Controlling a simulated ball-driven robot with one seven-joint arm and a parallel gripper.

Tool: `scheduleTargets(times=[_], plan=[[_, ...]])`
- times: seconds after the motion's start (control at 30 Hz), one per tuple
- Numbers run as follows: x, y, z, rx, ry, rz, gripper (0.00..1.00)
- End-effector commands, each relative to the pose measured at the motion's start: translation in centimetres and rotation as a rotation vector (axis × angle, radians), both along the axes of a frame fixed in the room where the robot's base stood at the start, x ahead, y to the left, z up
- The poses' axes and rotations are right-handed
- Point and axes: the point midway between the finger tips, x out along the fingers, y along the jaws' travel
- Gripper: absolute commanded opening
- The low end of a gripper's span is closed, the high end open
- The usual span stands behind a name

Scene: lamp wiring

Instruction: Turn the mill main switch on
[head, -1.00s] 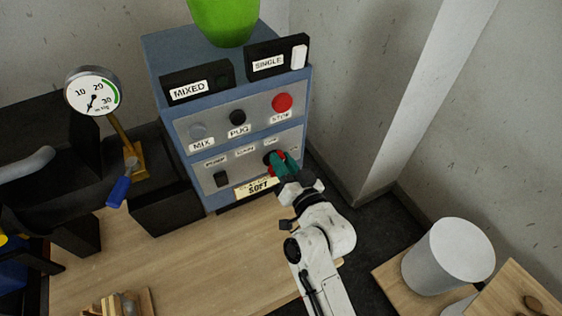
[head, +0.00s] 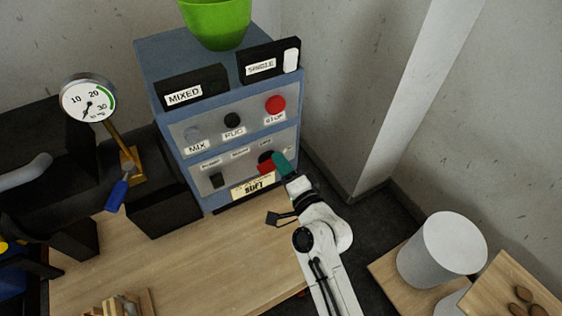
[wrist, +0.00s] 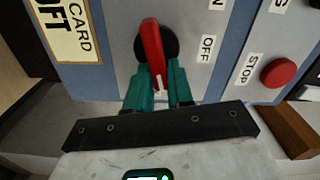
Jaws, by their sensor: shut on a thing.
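The mill main switch is a red handle (head: 266,168) on a round black base, at the lower right of the blue control box (head: 164,56). In the wrist view the red handle (wrist: 152,45) runs from the black base (wrist: 170,36) down between my teal fingers. My gripper (head: 281,163) is shut on the handle, with one finger (wrist: 136,92) on its left and the other on its right. An OFF label (wrist: 207,48) sits beside the base; a label cut off at the top edge ends in N.
A red stop button (head: 275,104) sits above the switch, also seen in the wrist view (wrist: 281,73). A SOFT card (head: 253,187) hangs just below. A gauge (head: 89,98) on a brass stand is at left.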

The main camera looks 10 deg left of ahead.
Motion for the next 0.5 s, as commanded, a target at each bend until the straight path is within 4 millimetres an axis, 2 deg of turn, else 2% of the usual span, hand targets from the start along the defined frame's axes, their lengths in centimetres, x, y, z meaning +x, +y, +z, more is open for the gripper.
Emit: scheduleTargets(times=[0.2, 0.5], plan=[[0.08, -0.17, -0.29, 0.109, 0.076, -0.002, 0.00], [0.08, -0.19, -0.54, 0.186, 0.127, -0.003, 0.00]])
